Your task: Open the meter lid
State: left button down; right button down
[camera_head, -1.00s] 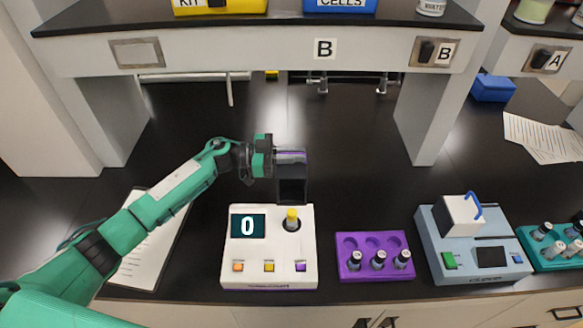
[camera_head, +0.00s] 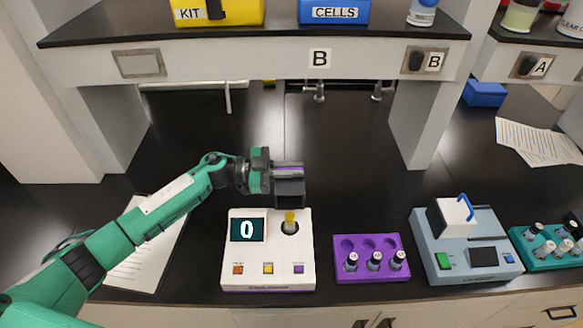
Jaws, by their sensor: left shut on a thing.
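The meter (camera_head: 244,276) is a white box on the bench with a dark display reading 0 and several coloured buttons. A yellow-capped vial (camera_head: 290,222) stands in its round well, which is uncovered. My left gripper (camera_head: 286,171) is shut on the lid's upper part, above the meter's back edge. The fingertips are partly hidden and hard to tell from the lid. My right gripper is not in view.
A purple rack (camera_head: 371,277) with several vials stands right of the meter. Beyond it are a light-blue device (camera_head: 428,224) and a teal rack (camera_head: 549,264). A shelf (camera_head: 255,62) spans above the bench. Papers (camera_head: 140,268) lie at left under my arm. Bench behind the meter is clear.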

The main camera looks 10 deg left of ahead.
pick_arm(q)
jog(key=c, duration=1.5)
grip_release()
jog(key=shift+f, duration=0.1)
jog(key=shift+a, duration=0.1)
jog(key=s+a+b, duration=0.1)
jog(key=a+b, duration=0.1)
jog(key=a, duration=0.2)
jog(key=a+b, duration=0.1)
jog(key=a, duration=0.4)
jog(key=s+a+b, duration=0.1)
jog(key=a+b, duration=0.1)
jog(key=a, duration=0.2)
jog(key=shift+s+a+b, duration=0.2)
jog(key=shift+s+b, duration=0.1)
jog(key=shift+s, duration=0.05)
